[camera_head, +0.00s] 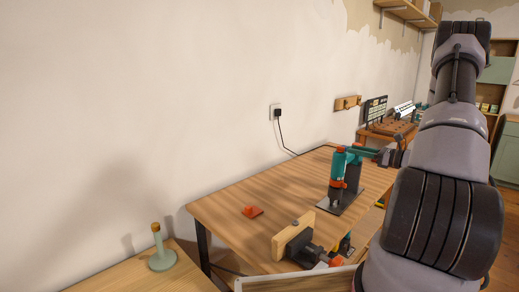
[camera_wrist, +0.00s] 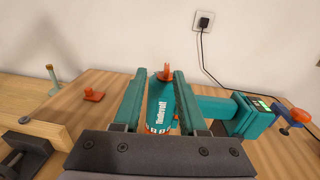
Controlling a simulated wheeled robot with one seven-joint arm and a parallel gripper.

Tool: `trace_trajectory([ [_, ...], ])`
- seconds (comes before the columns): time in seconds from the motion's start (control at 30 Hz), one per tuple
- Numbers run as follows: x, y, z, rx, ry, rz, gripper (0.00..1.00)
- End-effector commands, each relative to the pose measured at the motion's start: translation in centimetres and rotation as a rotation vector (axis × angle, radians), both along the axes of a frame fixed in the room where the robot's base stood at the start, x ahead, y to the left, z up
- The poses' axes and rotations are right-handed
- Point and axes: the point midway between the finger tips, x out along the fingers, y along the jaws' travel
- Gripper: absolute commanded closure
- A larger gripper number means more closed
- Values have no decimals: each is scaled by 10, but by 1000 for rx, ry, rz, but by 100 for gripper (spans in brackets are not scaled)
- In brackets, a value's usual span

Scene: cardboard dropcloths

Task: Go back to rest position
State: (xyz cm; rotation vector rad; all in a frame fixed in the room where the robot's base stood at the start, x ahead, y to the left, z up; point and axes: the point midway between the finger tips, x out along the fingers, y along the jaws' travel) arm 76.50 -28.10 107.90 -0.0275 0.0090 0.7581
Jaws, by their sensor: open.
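My gripper (camera_wrist: 159,74) shows in the wrist view with its two teal fingers apart. A teal drill press (camera_wrist: 159,108) with an orange top knob shows in the gap between the fingers. I cannot tell how far beyond the fingertips it is, and no grip on it shows. In the head view the drill press (camera_head: 338,178) stands upright on a dark base plate on the wooden workbench (camera_head: 228,208).
A small orange piece (camera_head: 252,211) lies on the bench. A vise with wooden jaws (camera_head: 293,236) is at the bench's front edge. A green candlestick-like stand (camera_head: 162,258) is on a lower-left table. A wall socket (camera_head: 277,112) has a black cord. The bench's left part is mostly clear.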

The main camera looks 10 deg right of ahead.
Motion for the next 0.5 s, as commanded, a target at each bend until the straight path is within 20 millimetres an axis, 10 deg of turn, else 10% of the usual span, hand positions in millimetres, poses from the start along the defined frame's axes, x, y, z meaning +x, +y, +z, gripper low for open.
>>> trace_trajectory([
  [0.5,-97,181,141,-697,-133,621,59],
])
